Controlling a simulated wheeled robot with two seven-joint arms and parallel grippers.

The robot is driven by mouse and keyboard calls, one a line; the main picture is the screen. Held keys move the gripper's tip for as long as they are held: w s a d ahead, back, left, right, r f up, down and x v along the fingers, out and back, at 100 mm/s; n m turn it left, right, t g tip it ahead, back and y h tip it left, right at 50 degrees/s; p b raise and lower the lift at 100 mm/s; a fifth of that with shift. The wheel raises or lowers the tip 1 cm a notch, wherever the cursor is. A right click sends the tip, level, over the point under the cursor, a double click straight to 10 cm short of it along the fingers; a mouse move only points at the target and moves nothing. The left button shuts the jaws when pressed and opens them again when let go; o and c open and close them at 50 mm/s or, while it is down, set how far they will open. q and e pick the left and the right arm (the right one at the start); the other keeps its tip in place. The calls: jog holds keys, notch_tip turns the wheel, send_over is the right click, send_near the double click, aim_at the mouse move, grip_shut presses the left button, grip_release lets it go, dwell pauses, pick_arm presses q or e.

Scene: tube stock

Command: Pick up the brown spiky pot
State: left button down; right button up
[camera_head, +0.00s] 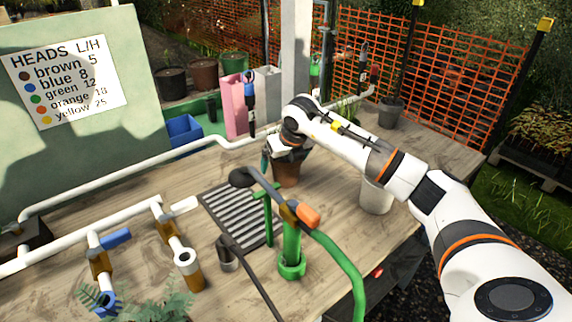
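A brown pot (287,172) stands on the wooden table, just behind the metal drain grate. My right arm reaches in from the right, and its gripper (287,150) is at the pot's rim, pointing down. The gripper and wrist cover the top of the pot, so any spiky plant in it is mostly hidden. A bit of dark green shows at the pot's left. The fingers are too small and covered to tell whether they are open or shut on the rim. My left gripper is not in view.
A green standpipe with an orange-tipped hose head (307,215) stands in front of the pot, beside the grate (232,217). A white pot (376,196) is under my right forearm. A grey pot (391,113) stands at the back right. White pipes (130,172) cross the left.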

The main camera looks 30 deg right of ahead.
jog(key=c, duration=1.1)
jog(key=shift+r, duration=0.1)
jog(key=shift+c, duration=0.2)
jog(key=shift+r, duration=0.1)
